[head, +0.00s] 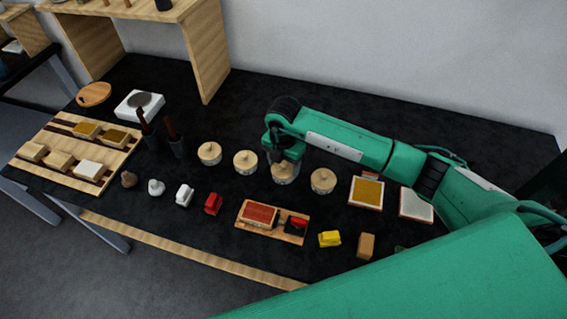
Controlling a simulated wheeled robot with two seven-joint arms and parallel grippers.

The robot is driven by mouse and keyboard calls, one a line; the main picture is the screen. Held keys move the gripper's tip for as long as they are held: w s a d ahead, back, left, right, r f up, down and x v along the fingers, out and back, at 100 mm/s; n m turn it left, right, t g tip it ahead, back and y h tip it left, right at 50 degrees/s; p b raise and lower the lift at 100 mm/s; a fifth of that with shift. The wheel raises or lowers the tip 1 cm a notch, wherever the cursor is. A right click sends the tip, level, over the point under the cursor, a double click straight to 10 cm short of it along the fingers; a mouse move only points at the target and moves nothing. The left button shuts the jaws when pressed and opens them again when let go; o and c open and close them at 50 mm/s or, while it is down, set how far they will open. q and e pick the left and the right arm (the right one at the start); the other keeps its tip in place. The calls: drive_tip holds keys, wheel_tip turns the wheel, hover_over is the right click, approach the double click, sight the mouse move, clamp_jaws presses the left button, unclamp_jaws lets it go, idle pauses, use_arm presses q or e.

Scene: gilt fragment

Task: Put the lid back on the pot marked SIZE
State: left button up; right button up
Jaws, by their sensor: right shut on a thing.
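Several small round pots with pale wooden lids stand in a row on the black table: the far-left pot (209,154), the second pot (245,162), the third pot (285,178) and the far-right pot (323,181). Any markings on them are too small to read. My right gripper (284,156) points down directly over the third pot and is shut on that pot's lid (282,167). The fingers partly hide the lid's top. The lid is at the pot's mouth; I cannot tell whether it touches the rim. My left gripper is not in view.
A wooden tray with a red pad (260,215) lies in front of the pots, beside yellow (329,239) and red blocks (213,204). Framed pads (367,191) lie to the right. Dark cups with tools (177,146) stand left. The table behind the pots is mostly clear.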

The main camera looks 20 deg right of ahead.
drive_tip(key=o, duration=1.3)
drive_tip(key=shift+r+p, duration=2.25)
drive_tip(key=shift+r, duration=1.25)
drive_tip(key=shift+c, duration=0.3)
clamp_jaws()
